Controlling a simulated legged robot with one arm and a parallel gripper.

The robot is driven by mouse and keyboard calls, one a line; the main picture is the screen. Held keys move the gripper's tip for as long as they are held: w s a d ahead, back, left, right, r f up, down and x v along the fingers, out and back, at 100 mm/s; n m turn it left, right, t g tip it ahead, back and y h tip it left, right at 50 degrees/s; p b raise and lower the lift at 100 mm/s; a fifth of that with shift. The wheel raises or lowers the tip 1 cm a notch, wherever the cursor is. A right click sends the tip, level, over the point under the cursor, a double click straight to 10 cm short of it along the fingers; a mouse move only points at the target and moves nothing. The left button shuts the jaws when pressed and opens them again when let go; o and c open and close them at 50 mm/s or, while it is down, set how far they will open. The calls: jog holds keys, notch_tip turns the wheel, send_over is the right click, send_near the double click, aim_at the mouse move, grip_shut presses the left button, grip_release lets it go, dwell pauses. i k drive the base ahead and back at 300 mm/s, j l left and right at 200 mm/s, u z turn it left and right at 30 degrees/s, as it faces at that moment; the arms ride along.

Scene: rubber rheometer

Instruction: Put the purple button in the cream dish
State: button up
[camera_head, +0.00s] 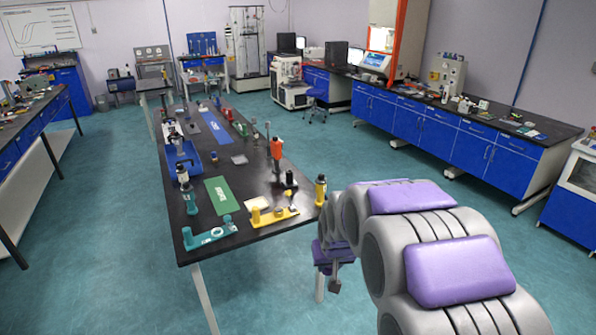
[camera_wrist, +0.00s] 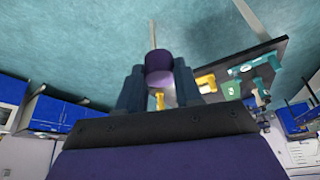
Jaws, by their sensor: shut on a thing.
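The purple button (camera_wrist: 158,62), a short purple cylinder, sits between the two dark fingers of my gripper (camera_wrist: 159,80) in the wrist view. The gripper is shut on it. In the head view my gripper (camera_head: 335,278) hangs over the floor, just off the right side of the near end of the black table (camera_head: 240,228). The held button is too small and shaded to make out there.
The table holds a teal fixture (camera_head: 210,234), a yellow fixture (camera_head: 273,216), a green mat (camera_head: 221,196), a blue bin (camera_head: 184,160) and an orange-topped tool (camera_head: 276,150). A yellow-and-black bottle (camera_head: 320,190) stands at the right edge, near my arm. Open floor surrounds the table.

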aim_at(257, 205)
jog(key=i+l+z, duration=0.35)
jog(key=i, duration=0.5)
jog(key=i+z, duration=0.35)
jog(key=i, duration=0.5)
jog(key=i+u, duration=0.5)
jog(key=i+l+u, duration=0.2)
jog(key=u, duration=0.25)
jog(key=i+l+u, duration=0.35)
jog(key=u, duration=0.15)
jog(key=i+l+u, duration=0.15)
jog(key=u, duration=0.2)
jog(key=i+l+u, duration=0.2)
jog(key=u, duration=0.2)
jog(key=i+l+u, duration=0.35)
jog(key=k+j, duration=0.05)
